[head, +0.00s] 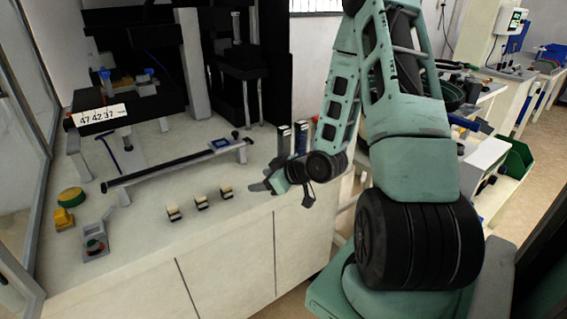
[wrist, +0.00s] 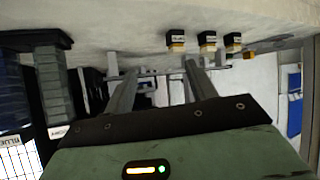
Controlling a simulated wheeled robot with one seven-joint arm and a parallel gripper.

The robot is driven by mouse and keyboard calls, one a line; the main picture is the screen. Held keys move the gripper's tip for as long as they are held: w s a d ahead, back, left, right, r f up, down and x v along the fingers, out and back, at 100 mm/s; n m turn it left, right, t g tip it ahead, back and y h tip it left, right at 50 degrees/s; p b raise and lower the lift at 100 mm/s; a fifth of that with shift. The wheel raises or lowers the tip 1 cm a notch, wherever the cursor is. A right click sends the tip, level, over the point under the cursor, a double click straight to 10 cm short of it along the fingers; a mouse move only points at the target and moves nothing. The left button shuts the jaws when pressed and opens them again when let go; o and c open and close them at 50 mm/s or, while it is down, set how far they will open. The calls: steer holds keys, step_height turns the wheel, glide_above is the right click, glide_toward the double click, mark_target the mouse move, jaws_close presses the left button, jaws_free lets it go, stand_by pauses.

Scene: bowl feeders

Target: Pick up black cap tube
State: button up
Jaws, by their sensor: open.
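No tube with a black cap can be made out for certain in either view. My gripper (head: 261,182) is above the front right part of the white bench, pointing left. In the wrist view my gripper (wrist: 151,64) has its two fingers apart, with nothing held between them. Three small black-and-pale blocks (head: 201,202) stand in a row near the bench's front edge, left of my gripper. They show at the top of the wrist view (wrist: 207,40), beyond the fingertips. Their details are too small to tell.
Upright grey and blue units (head: 284,141) stand close behind my gripper; they show large at the left in the wrist view (wrist: 55,85). A long dark rail (head: 165,167) lies across the bench. A grey box with a red button (head: 95,245) is at the front left.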

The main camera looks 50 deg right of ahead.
steer(key=s+d+f+m+t+h+b, duration=0.1)
steer(key=s+d+f+m+t+h, duration=0.2)
steer(key=d, duration=0.4)
steer(key=m+t+h+b, duration=0.2)
steer(key=m+t+h, duration=0.1)
glide_toward(287, 149)
steer(key=x, duration=0.2)
steer(key=p+x, duration=0.1)
steer(key=x, duration=0.1)
steer(key=f+x, duration=0.1)
steer(key=x, duration=0.1)
steer(key=shift+w+d, duration=0.15)
steer(key=shift+d, duration=0.05)
steer(key=shift+r+p+x, duration=0.15)
steer(key=shift+p+x, duration=0.05)
steer(key=shift+x, duration=1.15)
steer(key=shift+r+p+x, duration=0.1)
steer(key=shift+p+x, duration=0.1)
steer(key=shift+x, duration=1.15)
steer(key=shift+a, duration=0.15)
steer(key=c, duration=1.1)
steer(key=shift+c, duration=0.4)
steer(key=shift+r, duration=0.15)
